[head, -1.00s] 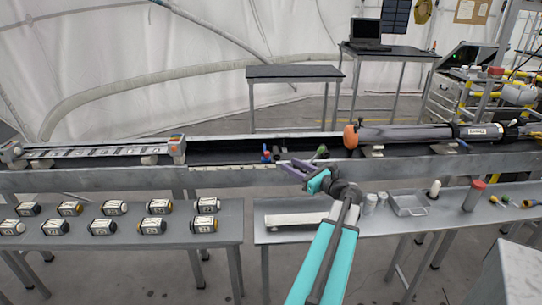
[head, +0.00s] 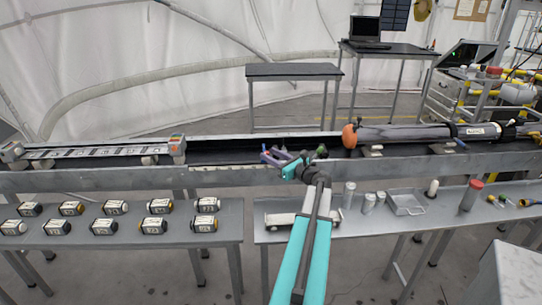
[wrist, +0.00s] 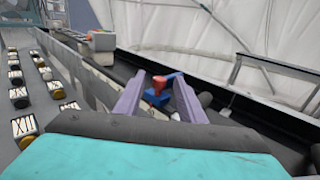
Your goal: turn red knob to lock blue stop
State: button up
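The red knob (wrist: 158,84) sits on the blue stop (wrist: 151,97) on the dark rail, with a blue lever reaching to the right. In the wrist view both show between and just beyond the fingers of my gripper (wrist: 158,92). The fingers are purple, spread apart and empty. In the head view my gripper (head: 279,155) is over the rail near its middle, and it hides most of the knob and stop.
A long tube with an orange cap (head: 350,136) lies on the rail to the right. A box-ended track (head: 100,151) lies to the left. The front benches hold several labelled cylinders (head: 115,207), a metal tray (head: 407,206) and jars. A metal wall (head: 230,178) edges the rail.

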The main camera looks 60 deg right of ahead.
grip_shut()
jog(key=shift+a+f+m+h+b, duration=0.1)
jog(key=shift+a+m+h+b, duration=0.2)
jog(key=shift+m+h, duration=0.3)
jog(key=m+g+h+b, duration=0.1)
jog(key=h, duration=0.1)
jog(key=m+g+h+b, duration=0.2)
jog(key=h, duration=0.1)
jog(key=a+m+g+h+b, duration=0.1)
jog(key=m+h+b, duration=0.1)
jog(key=shift+w+g, duration=0.4)
jog(key=shift+m+g+h+b, duration=0.3)
jog(key=shift+h+b, duration=0.1)
jog(key=shift+w+a+m+g+h+b, duration=0.1)
jog(key=shift+w+m+g+h+b, duration=0.1)
jog(key=shift+m+g+h+b, duration=0.9)
jog(key=shift+w+a+m+g+h+b, duration=0.15)
jog(key=shift+m+g+h+b, duration=0.5)
jog(key=shift+g+b, duration=0.75)
